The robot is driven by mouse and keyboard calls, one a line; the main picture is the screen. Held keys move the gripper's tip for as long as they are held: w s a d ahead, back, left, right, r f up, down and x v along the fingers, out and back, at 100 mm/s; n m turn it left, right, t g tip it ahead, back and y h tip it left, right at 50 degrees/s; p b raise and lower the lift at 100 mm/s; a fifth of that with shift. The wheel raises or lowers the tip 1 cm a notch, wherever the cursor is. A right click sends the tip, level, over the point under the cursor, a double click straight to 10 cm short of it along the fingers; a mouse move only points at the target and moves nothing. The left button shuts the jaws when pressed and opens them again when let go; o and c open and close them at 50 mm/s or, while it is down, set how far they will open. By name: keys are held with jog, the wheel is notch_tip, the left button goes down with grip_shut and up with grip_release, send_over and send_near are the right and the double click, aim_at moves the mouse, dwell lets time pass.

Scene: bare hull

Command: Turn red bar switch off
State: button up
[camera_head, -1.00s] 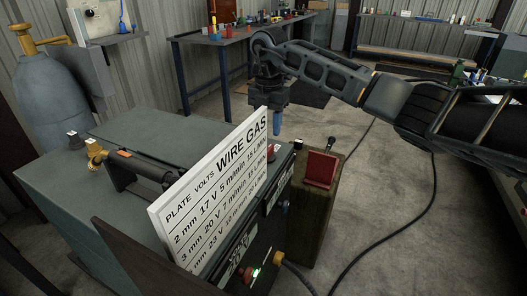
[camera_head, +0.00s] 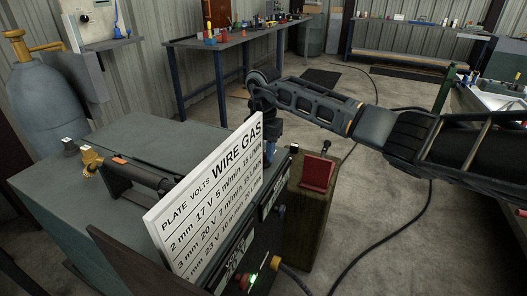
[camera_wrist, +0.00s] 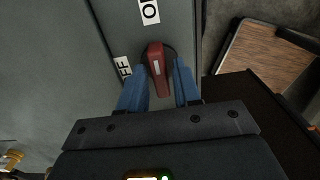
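The red bar switch (camera_wrist: 157,66) sits on a grey panel in the wrist view. It has a pale stripe, and one end points roughly toward the ON label (camera_wrist: 149,12). The OFF label (camera_wrist: 123,67) is to its left, partly cut by shadow or finger. My gripper (camera_wrist: 160,72) is open, with one blue finger on each side of the bar and small gaps visible between. In the head view my gripper (camera_head: 268,145) is low at the machine's right edge; the fingertips and the switch are hidden behind the white sign (camera_head: 205,200).
The grey welding machine (camera_head: 75,175) carries the sign and a lit green light (camera_head: 253,277). A wooden post with a red pad (camera_head: 318,173) stands close on its right. A gas cylinder (camera_head: 45,100) is at left; workbenches (camera_head: 240,38) stand behind. Floor at right has a cable.

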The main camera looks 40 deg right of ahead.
grip_shut()
jog(key=shift+r+n, duration=0.1)
jog(key=shift+n, duration=0.3)
jog(key=n+p, duration=0.1)
jog(key=n, duration=0.1)
jog(key=shift+d+n, duration=0.1)
jog(key=shift+n, duration=0.3)
jog(key=n+p, duration=0.1)
jog(key=n, duration=0.2)
jog(key=shift+n, duration=0.4)
jog(key=n, duration=1)
jog(key=shift+n, duration=0.4)
